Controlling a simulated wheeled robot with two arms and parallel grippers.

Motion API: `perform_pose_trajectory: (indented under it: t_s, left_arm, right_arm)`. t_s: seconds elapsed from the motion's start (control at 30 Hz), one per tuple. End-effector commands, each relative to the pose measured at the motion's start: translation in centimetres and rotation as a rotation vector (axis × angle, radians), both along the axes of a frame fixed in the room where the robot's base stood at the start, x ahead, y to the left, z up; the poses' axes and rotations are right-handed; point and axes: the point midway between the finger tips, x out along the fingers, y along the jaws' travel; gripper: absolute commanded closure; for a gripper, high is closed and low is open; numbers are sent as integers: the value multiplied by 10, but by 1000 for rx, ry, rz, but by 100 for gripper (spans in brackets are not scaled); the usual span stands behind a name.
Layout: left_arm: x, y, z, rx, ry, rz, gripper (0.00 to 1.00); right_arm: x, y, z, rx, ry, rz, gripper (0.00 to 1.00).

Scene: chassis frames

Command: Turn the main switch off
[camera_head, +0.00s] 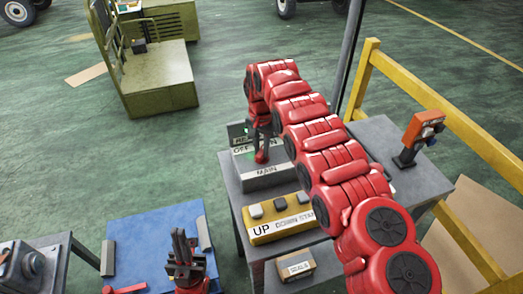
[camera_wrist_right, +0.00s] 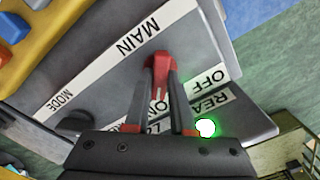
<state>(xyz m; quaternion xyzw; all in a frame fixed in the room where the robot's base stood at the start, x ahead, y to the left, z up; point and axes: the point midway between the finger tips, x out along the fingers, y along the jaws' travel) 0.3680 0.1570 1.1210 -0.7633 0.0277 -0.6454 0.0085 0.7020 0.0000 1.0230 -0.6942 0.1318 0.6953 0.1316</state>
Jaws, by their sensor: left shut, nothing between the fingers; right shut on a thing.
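The main switch has a red handle (camera_head: 261,156) on a grey box (camera_head: 268,181) labelled MAIN. In the right wrist view the red handle (camera_wrist_right: 160,72) lies between the fingers, near the OFF and ON labels. I cannot tell which label it points at. My right gripper (camera_head: 262,148) reaches down from above and is shut on the handle; its fingers (camera_wrist_right: 162,82) also show in the wrist view. A green lamp (camera_wrist_right: 205,128) glows beside the labels. My left gripper (camera_head: 181,238) is shut and empty at the lower left, away from the box.
A small labelled box (camera_head: 291,268) is nearer. An orange device (camera_head: 422,128) stands on the table's right, beside a yellow railing (camera_head: 480,145). A blue surface (camera_head: 150,232) lies left.

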Motion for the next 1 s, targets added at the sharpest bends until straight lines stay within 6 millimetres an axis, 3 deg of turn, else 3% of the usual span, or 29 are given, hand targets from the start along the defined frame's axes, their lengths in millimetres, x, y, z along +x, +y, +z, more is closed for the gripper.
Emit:
perform_pose_trajectory:
  t_s: [0.1,0.4,1.0]
  left_arm:
    - [0,0,-15,0,0,0,100]
    - [0,0,-35,0,0,0,100]
    - [0,0,-40,0,0,0,100]
  right_arm:
    - [0,0,-5,1,-1,79,100]
    - [1,0,-3,1,-2,352,100]
    - [1,0,1,1,-4,923,100]
